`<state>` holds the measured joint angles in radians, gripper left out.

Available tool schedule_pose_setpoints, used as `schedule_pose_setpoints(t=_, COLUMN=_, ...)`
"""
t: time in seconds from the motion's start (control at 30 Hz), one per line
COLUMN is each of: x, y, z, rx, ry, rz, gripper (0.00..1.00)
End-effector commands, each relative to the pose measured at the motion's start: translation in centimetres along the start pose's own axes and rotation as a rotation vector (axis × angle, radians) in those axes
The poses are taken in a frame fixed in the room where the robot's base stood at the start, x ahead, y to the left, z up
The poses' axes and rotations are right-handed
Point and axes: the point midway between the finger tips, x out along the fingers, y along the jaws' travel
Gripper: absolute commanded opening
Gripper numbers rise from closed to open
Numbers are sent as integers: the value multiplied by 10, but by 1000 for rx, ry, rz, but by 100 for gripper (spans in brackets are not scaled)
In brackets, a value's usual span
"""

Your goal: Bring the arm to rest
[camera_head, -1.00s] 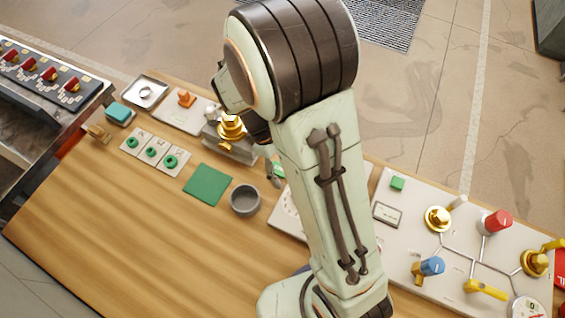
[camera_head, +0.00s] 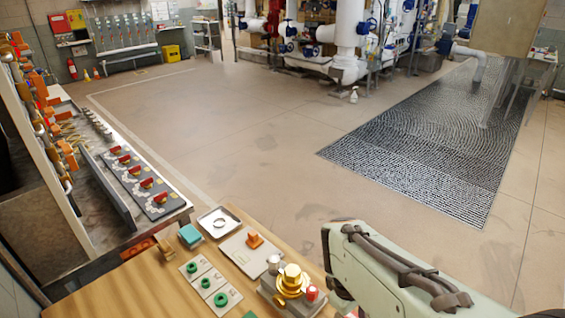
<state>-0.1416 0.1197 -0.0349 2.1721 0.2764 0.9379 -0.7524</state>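My arm shows at the lower right in the head view, a pale green link with dark cables. It reaches in over the right side of the wooden table (camera_head: 120,299). My gripper is outside the picture, so its state is hidden. Left of the arm, a brass valve (camera_head: 291,281) stands on a grey block, with a small red part beside it.
The table also holds green rings (camera_head: 221,299) on white cards, an orange piece (camera_head: 254,240) on a pale plate, a tray with a ring (camera_head: 219,222) and a teal block (camera_head: 190,235). A panel with red switches (camera_head: 146,184) stands left. Open floor (camera_head: 250,130) lies beyond.

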Motion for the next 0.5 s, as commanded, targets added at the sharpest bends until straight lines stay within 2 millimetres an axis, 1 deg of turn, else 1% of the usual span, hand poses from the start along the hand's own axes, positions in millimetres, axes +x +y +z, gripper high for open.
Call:
schedule_pose_setpoints(t=0.03, x=-19, y=-2, z=14, rx=32, ry=68, rz=10, gripper=56)
schedule_pose_setpoints(t=0.1, x=-37, y=-13, z=32, rx=87, ry=142, rz=7, gripper=56)
schedule_pose_setpoints(t=0.17, x=-47, y=-26, z=48, rx=139, ry=193, rz=-5, gripper=56)
schedule_pose_setpoints(t=0.2, x=-51, y=-36, z=57, rx=175, ry=221, rz=-16, gripper=56)
schedule_pose_setpoints(t=0.27, x=-54, y=-51, z=69, rx=231, ry=251, rz=-38, gripper=56)
schedule_pose_setpoints(t=0.33, x=-52, y=-70, z=82, rx=294, ry=266, rz=-73, gripper=56)
schedule_pose_setpoints(t=0.4, x=-45, y=-91, z=92, rx=360, ry=246, rz=-125, gripper=56)
schedule_pose_setpoints(t=0.5, x=-36, y=-108, z=99, rx=440, ry=181, rz=-186, gripper=56)
